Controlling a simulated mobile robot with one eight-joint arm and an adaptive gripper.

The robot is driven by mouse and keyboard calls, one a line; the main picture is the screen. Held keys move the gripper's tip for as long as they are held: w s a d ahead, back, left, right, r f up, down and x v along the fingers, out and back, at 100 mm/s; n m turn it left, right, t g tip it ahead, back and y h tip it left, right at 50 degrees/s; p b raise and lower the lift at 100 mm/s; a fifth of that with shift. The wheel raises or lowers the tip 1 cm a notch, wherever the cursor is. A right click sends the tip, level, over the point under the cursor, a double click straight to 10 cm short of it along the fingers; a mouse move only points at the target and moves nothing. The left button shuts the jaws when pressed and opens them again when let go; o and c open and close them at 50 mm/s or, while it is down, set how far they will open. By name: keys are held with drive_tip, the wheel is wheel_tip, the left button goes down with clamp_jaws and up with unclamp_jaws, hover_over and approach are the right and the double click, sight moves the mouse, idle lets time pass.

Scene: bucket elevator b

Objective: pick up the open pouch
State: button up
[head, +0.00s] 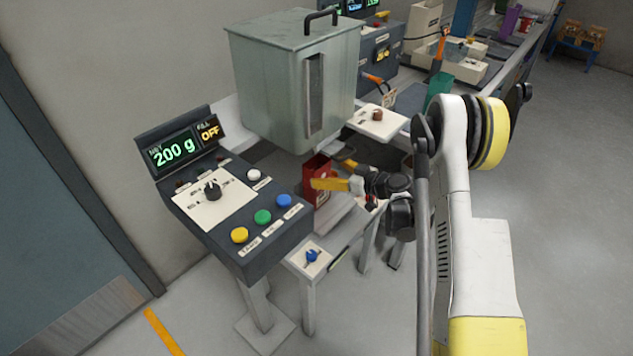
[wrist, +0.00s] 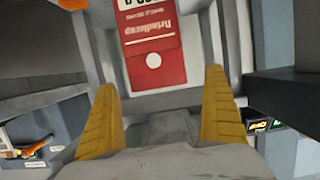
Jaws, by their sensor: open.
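The red pouch (head: 316,166) stands below the metal hopper in the head view, its top showing a dark opening. A yellow finger covers part of it. In the wrist view, the red pouch (wrist: 152,42) shows a white label band, printed lettering and a pale round spot. My gripper (head: 328,173) has its yellow fingers spread at the pouch in the head view. In the wrist view, my gripper (wrist: 160,80) is open, with the pouch beyond and between the fingertips. I cannot tell whether either finger touches it.
The grey hopper (head: 290,85) hangs close above the pouch. A control panel (head: 240,205) with a "200 g" display and coloured buttons stands to the left. A white plate with a brown knob (head: 377,116) is behind. Open floor (head: 580,220) lies to the right.

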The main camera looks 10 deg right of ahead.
sight(324, 170)
drive_tip(key=b+x, duration=0.2)
drive_tip(key=x, duration=0.3)
drive_tip(key=shift+d+f, duration=0.1)
drive_tip(key=shift+d, duration=0.1)
drive_tip(key=shift+w+a+b, duration=0.25)
drive_tip(key=shift+w+b, duration=0.1)
drive_tip(key=c, duration=0.8)
